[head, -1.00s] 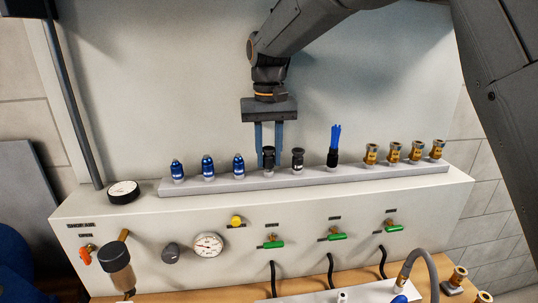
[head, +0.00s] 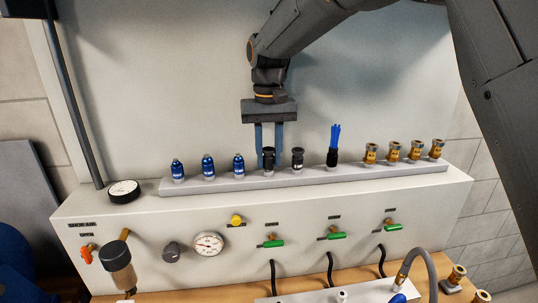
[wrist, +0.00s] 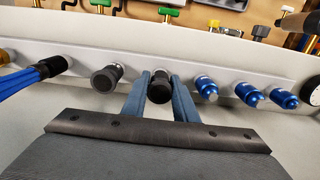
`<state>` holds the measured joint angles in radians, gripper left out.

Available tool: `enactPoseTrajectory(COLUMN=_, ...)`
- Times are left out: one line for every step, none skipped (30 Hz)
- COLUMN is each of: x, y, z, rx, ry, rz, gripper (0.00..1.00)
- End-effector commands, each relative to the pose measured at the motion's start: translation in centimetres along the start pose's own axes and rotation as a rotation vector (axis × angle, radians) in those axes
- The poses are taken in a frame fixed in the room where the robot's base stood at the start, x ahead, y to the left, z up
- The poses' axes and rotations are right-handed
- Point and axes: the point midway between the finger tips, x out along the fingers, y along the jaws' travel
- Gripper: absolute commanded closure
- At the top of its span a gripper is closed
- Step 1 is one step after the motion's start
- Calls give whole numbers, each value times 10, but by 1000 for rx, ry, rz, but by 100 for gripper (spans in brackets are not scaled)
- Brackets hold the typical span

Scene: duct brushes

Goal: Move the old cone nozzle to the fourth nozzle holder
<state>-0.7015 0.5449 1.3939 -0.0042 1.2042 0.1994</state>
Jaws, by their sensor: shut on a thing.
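My gripper (head: 267,146) points down at the grey rail, and its two blue fingers are shut on a black nozzle (head: 269,159). This nozzle stands upright at the fourth place from the left on the rail, just right of three blue nozzles. No label shows, so I cannot tell by marking whether it is the old cone nozzle. In the wrist view the black nozzle (wrist: 160,90) sits between the fingertips (wrist: 160,85). Its base appears to be at the rail; the holder under it is hidden. A second black nozzle (head: 298,160) stands beside it, apart from the fingers.
The grey rail (head: 225,185) also holds blue nozzles (head: 208,167), a blue-bristled brush (head: 334,145) and several brass fittings (head: 393,152). A black gauge (head: 124,191) lies left of the rail. Green valves (head: 335,233) are on the panel front below. The back wall is clear.

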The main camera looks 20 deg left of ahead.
Motion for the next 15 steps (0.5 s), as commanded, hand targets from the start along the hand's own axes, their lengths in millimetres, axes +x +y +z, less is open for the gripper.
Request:
enactPoseTrajectory(x=1, y=0, z=0, rx=0, ry=0, rz=0, gripper=100)
enactPoseTrajectory(x=2, y=0, z=0, rx=0, ry=0, rz=0, gripper=100)
enactPoseTrajectory(x=3, y=0, z=0, rx=0, ry=0, rz=0, gripper=100)
enactPoseTrajectory(x=3, y=0, z=0, rx=0, ry=0, rz=0, gripper=100)
enactPoseTrajectory(x=4, y=0, z=0, rx=0, ry=0, rz=0, gripper=100)
enactPoseTrajectory(x=4, y=0, z=0, rx=0, ry=0, rz=0, gripper=100)
enactPoseTrajectory(x=5, y=0, z=0, rx=0, ry=0, rz=0, gripper=100)
enactPoseTrajectory(x=6, y=0, z=0, rx=0, ry=0, rz=0, gripper=100)
enactPoseTrajectory(x=6, y=0, z=0, rx=0, ry=0, rz=0, gripper=100)
enactPoseTrajectory(x=6, y=0, z=0, rx=0, ry=0, rz=0, gripper=72)
enactPoseTrajectory(x=6, y=0, z=0, rx=0, ry=1, rz=0, gripper=67)
enactPoseTrajectory(x=6, y=0, z=0, rx=0, ry=0, rz=0, gripper=61)
enactPoseTrajectory(x=6, y=0, z=0, rx=0, ry=1, rz=0, gripper=55)
enactPoseTrajectory(x=6, y=0, z=0, rx=0, ry=1, rz=0, gripper=52)
enactPoseTrajectory(x=6, y=0, z=0, rx=0, ry=0, rz=0, gripper=52)
